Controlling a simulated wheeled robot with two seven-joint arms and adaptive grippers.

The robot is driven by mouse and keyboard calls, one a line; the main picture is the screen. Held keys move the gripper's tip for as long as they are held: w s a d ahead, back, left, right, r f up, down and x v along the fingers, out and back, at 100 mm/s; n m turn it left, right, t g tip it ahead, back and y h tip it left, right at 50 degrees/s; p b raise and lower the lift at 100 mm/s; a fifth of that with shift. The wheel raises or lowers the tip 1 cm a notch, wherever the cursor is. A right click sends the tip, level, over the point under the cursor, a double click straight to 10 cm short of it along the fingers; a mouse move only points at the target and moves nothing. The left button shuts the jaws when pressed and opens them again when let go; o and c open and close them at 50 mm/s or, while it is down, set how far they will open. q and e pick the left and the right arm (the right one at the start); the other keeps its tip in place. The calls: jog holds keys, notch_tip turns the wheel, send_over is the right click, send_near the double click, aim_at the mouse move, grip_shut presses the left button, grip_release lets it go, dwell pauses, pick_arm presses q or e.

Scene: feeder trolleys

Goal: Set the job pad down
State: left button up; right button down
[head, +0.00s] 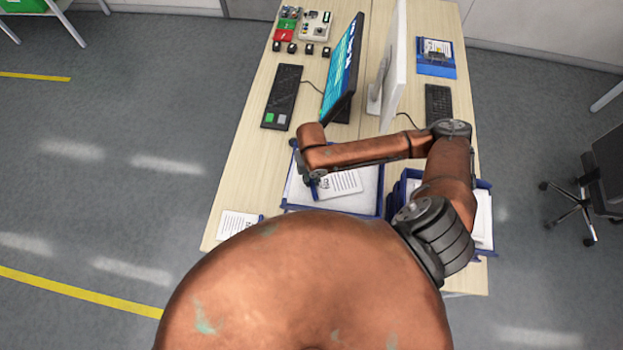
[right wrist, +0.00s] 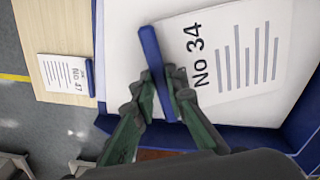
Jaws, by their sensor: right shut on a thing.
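The job pad (head: 340,185) is a white sheet with a blue bar along one edge. In the right wrist view the pad (right wrist: 235,60) reads "No 34". My right gripper (right wrist: 158,92) is shut on its blue bar, one finger on each side. In the head view the right gripper (head: 311,186) is partly hidden by my arm. The pad is over a blue tray (head: 334,211) with white paper in it. I cannot tell whether the pad touches the paper. My left gripper is not in view.
Another pad (right wrist: 64,75), with its own blue bar, lies on the wooden table (head: 240,170) left of the tray. A second blue tray (head: 398,185) stands at right, partly behind my arm. A monitor (head: 343,75) and keyboard (head: 282,97) stand beyond the tray.

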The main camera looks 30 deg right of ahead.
jog(key=c, duration=2.3)
grip_release()
jog(key=shift+w+f, duration=0.1)
jog(key=shift+w, duration=0.1)
jog(key=shift+c, duration=0.2)
jog(key=o, duration=0.4)
jog(key=shift+s, duration=0.3)
jog(key=shift+w, duration=0.15)
jog(key=shift+r, duration=0.35)
notch_tip(320, 180, up, 4)
jog(key=shift+r+b, duration=0.15)
jog(key=shift+b, duration=0.25)
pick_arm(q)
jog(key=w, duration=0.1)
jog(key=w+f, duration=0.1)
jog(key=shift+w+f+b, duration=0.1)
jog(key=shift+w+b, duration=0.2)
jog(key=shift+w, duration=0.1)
pick_arm(e)
notch_tip(320, 180, up, 7)
jog(key=shift+r, duration=0.15)
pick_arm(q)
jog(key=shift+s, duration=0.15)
pick_arm(e)
jog(key=shift+a, duration=0.1)
